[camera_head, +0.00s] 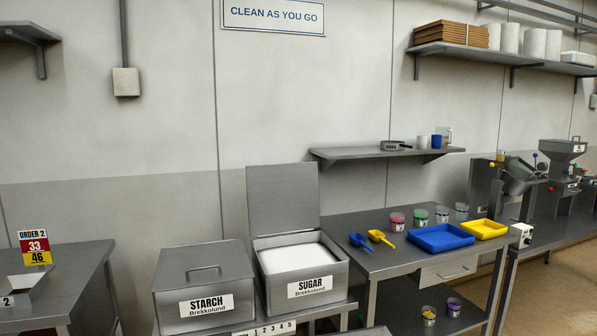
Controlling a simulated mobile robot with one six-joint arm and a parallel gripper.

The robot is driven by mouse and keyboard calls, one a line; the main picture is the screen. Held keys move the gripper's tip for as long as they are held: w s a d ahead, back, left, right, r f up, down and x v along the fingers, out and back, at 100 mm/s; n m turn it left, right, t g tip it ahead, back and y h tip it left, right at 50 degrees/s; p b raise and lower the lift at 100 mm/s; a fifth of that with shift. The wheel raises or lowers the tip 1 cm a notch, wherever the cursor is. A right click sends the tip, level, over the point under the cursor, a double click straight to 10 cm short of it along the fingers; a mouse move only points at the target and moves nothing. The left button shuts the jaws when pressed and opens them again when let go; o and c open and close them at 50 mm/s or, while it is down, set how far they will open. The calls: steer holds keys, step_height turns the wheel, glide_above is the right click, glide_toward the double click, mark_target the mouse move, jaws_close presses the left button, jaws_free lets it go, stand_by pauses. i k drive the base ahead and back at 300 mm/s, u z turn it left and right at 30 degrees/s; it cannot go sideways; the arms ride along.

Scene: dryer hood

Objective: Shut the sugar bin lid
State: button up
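The sugar bin (342,284) is a grey metal box with a white "SUGAR Brekkolund" label on its front. It stands on a low metal stand, and white sugar (298,256) shows inside it. Its lid (283,198) is open and stands upright at the back edge of the bin. My gripper is not in view.
The starch bin (203,270), with its lid closed and a handle on top, stands just left of the sugar bin. A steel table (385,263) on the right holds scoops, jars, a blue tray (440,238) and a yellow tray (484,229). A wall shelf (386,152) hangs above.

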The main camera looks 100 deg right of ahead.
mark_target(282, 199)
steer(key=z, duration=0.55)
steer(key=k, duration=0.25)
steer(key=z, duration=2.8)
steer(key=k, duration=0.7)
steer(key=u, duration=0.2)
steer(key=i, duration=0.55)
steer(key=u, duration=0.05)
